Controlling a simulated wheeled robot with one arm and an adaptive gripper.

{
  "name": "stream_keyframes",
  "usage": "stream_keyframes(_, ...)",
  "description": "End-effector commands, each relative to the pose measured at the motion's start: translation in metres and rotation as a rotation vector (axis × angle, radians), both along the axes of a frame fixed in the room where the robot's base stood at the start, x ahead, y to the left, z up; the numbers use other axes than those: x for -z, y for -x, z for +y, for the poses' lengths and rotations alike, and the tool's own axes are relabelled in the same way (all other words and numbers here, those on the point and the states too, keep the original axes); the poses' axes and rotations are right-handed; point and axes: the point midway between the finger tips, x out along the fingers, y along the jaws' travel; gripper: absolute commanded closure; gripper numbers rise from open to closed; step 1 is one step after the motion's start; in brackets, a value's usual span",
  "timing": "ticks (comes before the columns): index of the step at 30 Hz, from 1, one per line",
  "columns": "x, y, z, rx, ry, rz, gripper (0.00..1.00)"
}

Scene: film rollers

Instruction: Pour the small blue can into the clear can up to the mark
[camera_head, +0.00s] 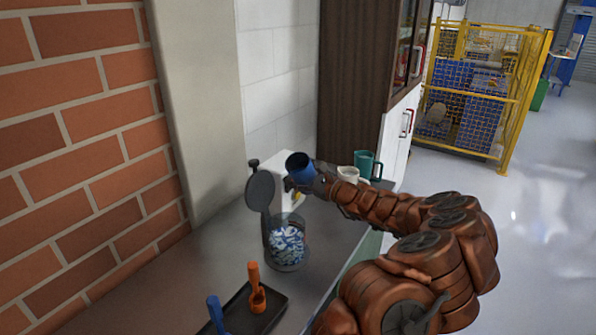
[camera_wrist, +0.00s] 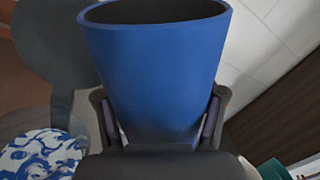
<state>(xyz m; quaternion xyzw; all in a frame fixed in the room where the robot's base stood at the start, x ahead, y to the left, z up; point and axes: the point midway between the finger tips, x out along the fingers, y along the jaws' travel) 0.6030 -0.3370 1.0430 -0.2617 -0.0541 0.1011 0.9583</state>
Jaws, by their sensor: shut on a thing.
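My gripper (camera_head: 314,182) is shut on the small blue can (camera_head: 299,168), with a finger on each side of its lower part in the wrist view (camera_wrist: 160,122). The can is held in the air above and a little right of the clear can, apart from it. Its mouth is up and looks slightly tilted; the inside is dark, so its contents cannot be told. The clear can (camera_head: 303,233) stands on the counter with blue-and-white pieces (camera_head: 287,243) inside. Its round grey lid (camera_head: 260,190) stands open. I cannot make out the mark.
A black tray (camera_head: 277,312) with an orange scoop (camera_head: 256,288) and a blue-handled one (camera_head: 216,314) lies at the front of the counter. A white box, a white cup (camera_head: 348,173) and a teal mug (camera_head: 366,162) are behind my gripper. A brick wall bounds the left.

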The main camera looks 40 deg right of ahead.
Motion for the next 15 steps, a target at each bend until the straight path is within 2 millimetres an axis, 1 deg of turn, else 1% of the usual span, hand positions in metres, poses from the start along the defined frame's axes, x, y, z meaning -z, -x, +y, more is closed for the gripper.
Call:
stream_keyframes(1, -0.0049, 0.0000, 0.0000, 0.000, -0.016, 0.005, 0.87)
stream_keyframes(15, -0.0117, 0.0001, 0.0003, -0.001, -0.160, 0.052, 0.87)
